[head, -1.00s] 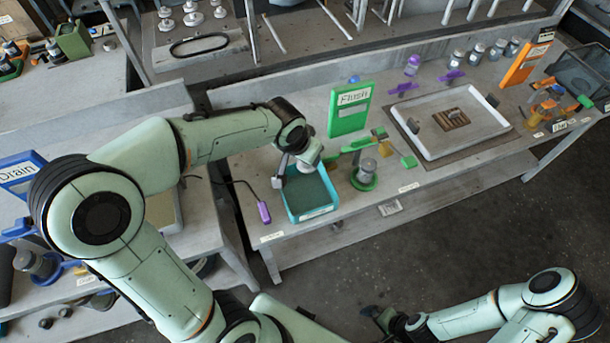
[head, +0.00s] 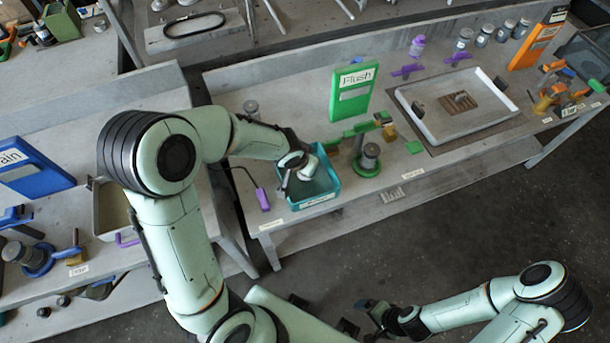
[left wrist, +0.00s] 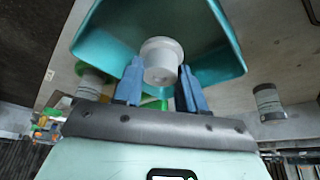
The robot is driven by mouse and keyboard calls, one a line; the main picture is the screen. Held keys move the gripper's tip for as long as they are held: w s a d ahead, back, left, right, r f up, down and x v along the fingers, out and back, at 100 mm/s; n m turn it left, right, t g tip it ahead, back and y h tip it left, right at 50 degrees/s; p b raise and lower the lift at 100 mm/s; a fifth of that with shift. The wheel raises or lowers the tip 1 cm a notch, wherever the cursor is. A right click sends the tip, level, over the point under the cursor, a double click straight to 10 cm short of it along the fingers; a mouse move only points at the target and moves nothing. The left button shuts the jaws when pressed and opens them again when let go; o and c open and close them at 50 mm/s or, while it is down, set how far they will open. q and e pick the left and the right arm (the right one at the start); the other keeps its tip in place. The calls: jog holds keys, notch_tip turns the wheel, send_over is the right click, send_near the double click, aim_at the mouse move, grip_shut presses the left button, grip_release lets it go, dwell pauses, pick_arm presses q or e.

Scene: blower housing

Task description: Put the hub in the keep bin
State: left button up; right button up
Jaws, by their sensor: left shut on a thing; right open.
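A teal open-topped bin (head: 334,184) stands at the front of the bench; its front label is too small to read. In the left wrist view the bin's wall (left wrist: 225,52) surrounds a pale round hub (left wrist: 160,52). My left gripper (left wrist: 160,75) is shut on the hub, with a blue finger on each side. In the head view my left gripper (head: 296,176) is over the bin's opening, and the hub is hidden there. I cannot tell whether the hub touches the bin's floor. My right gripper (head: 372,312) is open and empty, low over the dark floor.
A green stand with a grey cylinder (head: 369,157) stands just right of the bin. A purple tool (head: 262,198) lies to its left. A green "Flush" sign (head: 354,90) is behind. A white tray (head: 432,130) lies farther right.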

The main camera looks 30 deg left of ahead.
pick_arm(q)
notch_tip(320, 180, down, 4)
jog(key=shift+w+f+b, duration=0.1)
jog(key=shift+b, duration=0.6)
jog(key=shift+f, duration=0.3)
jog(key=shift+r, duration=0.1)
pick_arm(e)
jog(key=shift+s+f, duration=0.7)
jog(key=shift+f, duration=0.25)
pick_arm(q)
jog(key=o, duration=1.2)
pick_arm(e)
jog(key=shift+f, duration=0.15)
